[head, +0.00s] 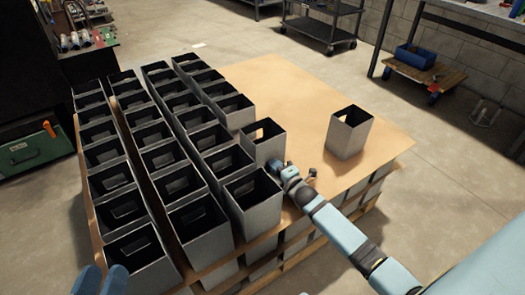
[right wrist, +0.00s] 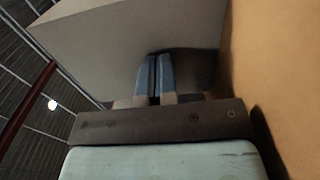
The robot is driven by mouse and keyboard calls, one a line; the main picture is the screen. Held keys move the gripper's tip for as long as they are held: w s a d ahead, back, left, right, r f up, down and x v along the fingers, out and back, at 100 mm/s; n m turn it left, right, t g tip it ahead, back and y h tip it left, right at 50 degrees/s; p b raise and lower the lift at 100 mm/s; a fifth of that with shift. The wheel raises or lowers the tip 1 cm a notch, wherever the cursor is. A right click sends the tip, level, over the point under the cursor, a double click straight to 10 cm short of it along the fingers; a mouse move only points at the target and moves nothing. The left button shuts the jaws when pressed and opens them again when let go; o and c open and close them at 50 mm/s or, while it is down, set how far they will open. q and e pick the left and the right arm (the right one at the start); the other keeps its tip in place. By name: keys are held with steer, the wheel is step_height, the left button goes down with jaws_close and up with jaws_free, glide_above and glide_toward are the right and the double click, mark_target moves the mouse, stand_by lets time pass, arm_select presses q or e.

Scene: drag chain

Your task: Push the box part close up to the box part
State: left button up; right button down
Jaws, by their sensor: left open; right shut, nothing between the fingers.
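A grey open-topped box part (head: 268,151) stands upright at the near end of the rightmost row on the cardboard-coloured sheet. Another box part (head: 238,118) stands just behind it; I cannot tell whether they touch. My right gripper (head: 281,168) is shut and empty, low at the right side of the nearer box part. In the right wrist view its closed blue fingertips (right wrist: 160,60) point at a grey box wall (right wrist: 120,30), at or very near it; contact is unclear. My left gripper (head: 104,278) is open at the bottom left edge, mostly cut off.
Several rows of grey boxes (head: 200,219) fill the left of the sheet (head: 287,92). A lone box (head: 346,140) stands to the right with free room around it. A cart (head: 320,30) and a trolley with a blue bin (head: 415,57) stand beyond.

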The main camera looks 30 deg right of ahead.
steer(key=shift+w, duration=0.2)
stand_by(0.4)
steer(key=shift+w+a+b, duration=0.15)
steer(key=shift+w+b, duration=0.5)
steer(key=shift+w, duration=1)
steer(key=shift+w+a+b, duration=0.1)
steer(key=shift+w+b, duration=0.5)
steer(key=shift+w, duration=1.05)
steer(key=shift+w+a+b, duration=0.15)
steer(key=shift+w+b, duration=0.45)
steer(key=shift+w, duration=0.75)
steer(key=s+p, duration=0.2)
steer(key=s, duration=0.1)
steer(key=shift+s+r+p, duration=0.1)
steer(key=shift+s+p, duration=0.25)
steer(key=shift+p, duration=0.05)
steer(key=shift+s+d+p, duration=0.15)
steer(key=shift+s+p, duration=0.25)
steer(key=shift+s, duration=0.45)
steer(key=shift+s+d+p, duration=0.15)
steer(key=shift+s+p, duration=0.25)
steer(key=shift+s, duration=0.4)
